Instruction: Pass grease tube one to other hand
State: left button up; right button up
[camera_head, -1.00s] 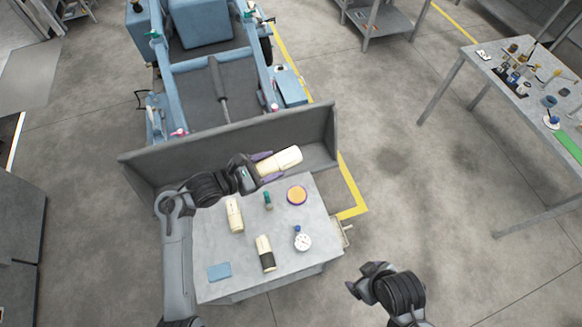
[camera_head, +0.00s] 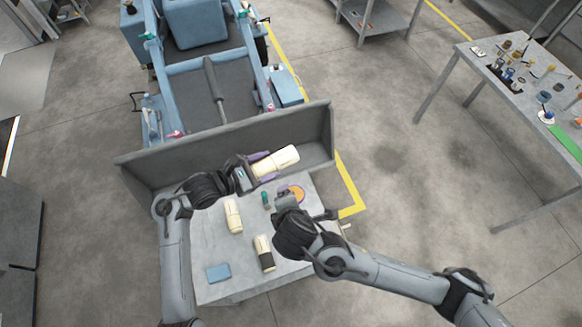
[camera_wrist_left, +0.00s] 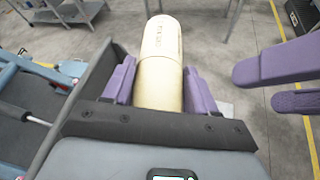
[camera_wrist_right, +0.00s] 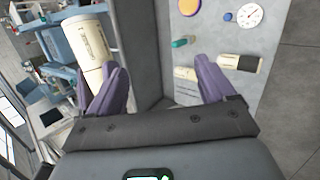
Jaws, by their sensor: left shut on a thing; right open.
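A cream grease tube (camera_head: 277,160) is held above the bench by my left gripper (camera_head: 262,165), whose purple fingers are shut on its lower end. In the left wrist view the tube (camera_wrist_left: 160,62) stands out between the two fingers (camera_wrist_left: 160,85). My right gripper (camera_head: 292,192) is near the orange disc, just below the held tube in the head view. In the right wrist view its fingers (camera_wrist_right: 160,85) are open and empty, and the held tube (camera_wrist_right: 95,52) is beside the left finger. The right gripper's fingers show at the right of the left wrist view.
On the bench (camera_head: 205,250) are another cream tube (camera_head: 233,215), a black-banded tube (camera_head: 264,252), a blue block (camera_head: 218,272), a green item (camera_head: 265,200) and an orange disc (camera_head: 297,193). A gauge (camera_wrist_right: 249,14) shows in the right wrist view. A grey panel (camera_head: 220,147) stands behind.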

jog(key=t, duration=0.2)
send_near(290, 157)
jog(key=f, duration=0.1)
jog(key=x, duration=1.1)
jog(key=shift+w+r, duration=0.1)
jog(key=shift+w, duration=0.4)
jog(key=c, duration=0.9)
pick_arm(q)
jog(key=o, duration=0.6)
pick_arm(e)
jog(key=shift+a+r, duration=0.1)
jog(key=shift+c, duration=0.9)
pick_arm(q)
jog(key=o, duration=0.6)
jog(key=shift+c, duration=0.2)
